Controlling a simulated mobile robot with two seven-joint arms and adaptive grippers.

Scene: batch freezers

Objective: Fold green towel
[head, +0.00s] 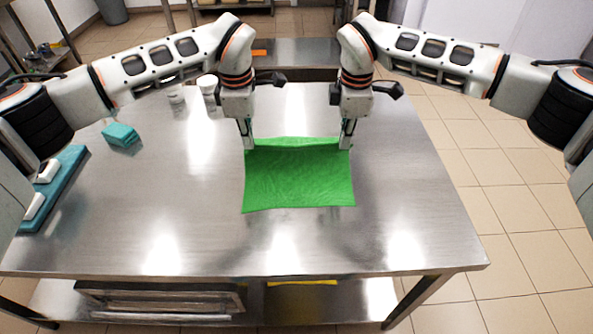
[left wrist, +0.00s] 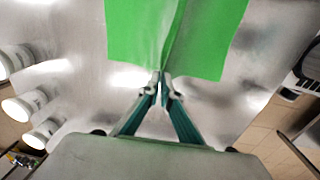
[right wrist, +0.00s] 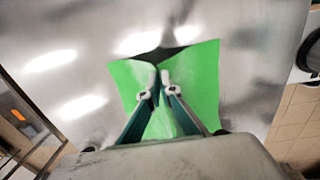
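A bright green towel (head: 298,180) lies spread out as a rough rectangle on the steel table. My left gripper (head: 248,146) is at its far left corner. In the left wrist view its fingertips (left wrist: 163,76) come together on the towel edge, with a crease running from them into the cloth (left wrist: 205,35). My right gripper (head: 345,146) is at the far right corner. In the right wrist view its fingertips (right wrist: 159,78) are close together on the cloth (right wrist: 200,80), which is creased there. How high the corners sit above the table is hard to tell.
The steel table (head: 420,215) is clear in front of the towel and to its right. A teal block (head: 120,134) lies at the left, with white cups (head: 208,84) at the back. A teal tray (head: 72,172) with white items sits at the left edge.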

